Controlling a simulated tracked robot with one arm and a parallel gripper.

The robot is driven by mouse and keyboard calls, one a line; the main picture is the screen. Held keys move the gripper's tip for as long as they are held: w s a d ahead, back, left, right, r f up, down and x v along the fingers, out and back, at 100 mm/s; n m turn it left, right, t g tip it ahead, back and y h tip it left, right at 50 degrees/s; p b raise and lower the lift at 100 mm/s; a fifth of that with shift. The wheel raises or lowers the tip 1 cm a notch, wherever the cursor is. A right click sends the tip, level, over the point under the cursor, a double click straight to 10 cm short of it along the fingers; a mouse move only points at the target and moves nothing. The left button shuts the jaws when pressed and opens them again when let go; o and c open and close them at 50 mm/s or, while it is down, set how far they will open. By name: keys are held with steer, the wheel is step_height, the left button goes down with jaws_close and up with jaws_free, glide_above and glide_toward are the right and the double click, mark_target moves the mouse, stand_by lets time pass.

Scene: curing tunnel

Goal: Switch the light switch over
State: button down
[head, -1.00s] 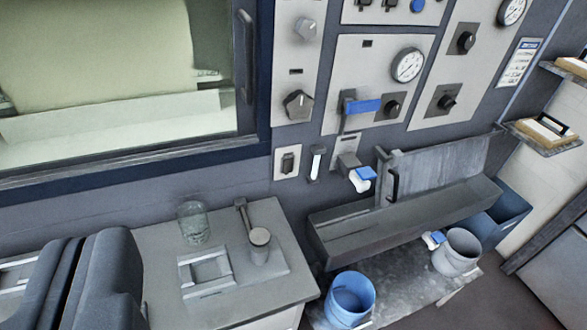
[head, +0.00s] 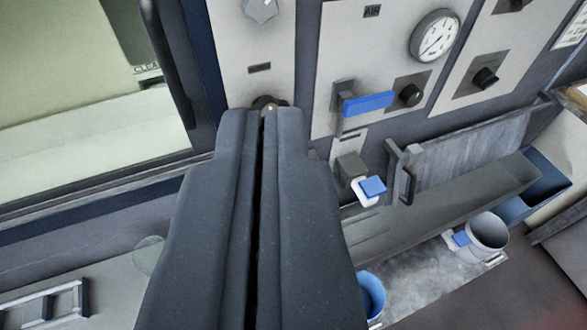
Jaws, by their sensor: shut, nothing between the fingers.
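My gripper (head: 262,116) is shut and empty. Its two dark fingers rise from the bottom middle of the view, with only a thin gap between them. The fingertips overlap the lower part of the grey wall panel (head: 253,65), just below a dark knob (head: 268,102) that is partly covered. The light switch, a small dark rocker on a pale plate, showed below that knob in the earlier view. It is now hidden behind my fingers, so I cannot tell its position or whether the fingers touch it.
Right of my gripper are a blue-handled lever (head: 367,103), a gauge (head: 434,36) and a tap with a blue top (head: 372,187). A metal trough (head: 440,205) and a grey bucket (head: 488,236) stand below. A window frame (head: 185,75) lies left.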

steer(key=shift+w+a+r, duration=0.1)
steer(key=shift+w+a, duration=0.05)
steer(key=shift+a, duration=0.15)
steer(key=shift+w, duration=0.1)
steer(key=w+d+f+m+g+y+p, duration=0.15)
steer(key=w+f+m+g+p, duration=0.35)
steer(key=w+f, duration=0.8)
step_height(320, 180, down, 20)
steer(key=w+d+m+g+y+p, duration=0.1)
steer(key=m+p, duration=0.3)
steer(key=m, duration=0.5)
steer(key=shift+d+r+g, duration=0.15)
steer(key=shift+d+g, duration=0.3)
steer(key=shift+g, duration=0.15)
steer(key=shift+w, duration=0.15)
steer(key=w+a+r+x, duration=0.1)
steer(key=x, duration=1.2)
steer(key=shift+w+r, duration=0.35)
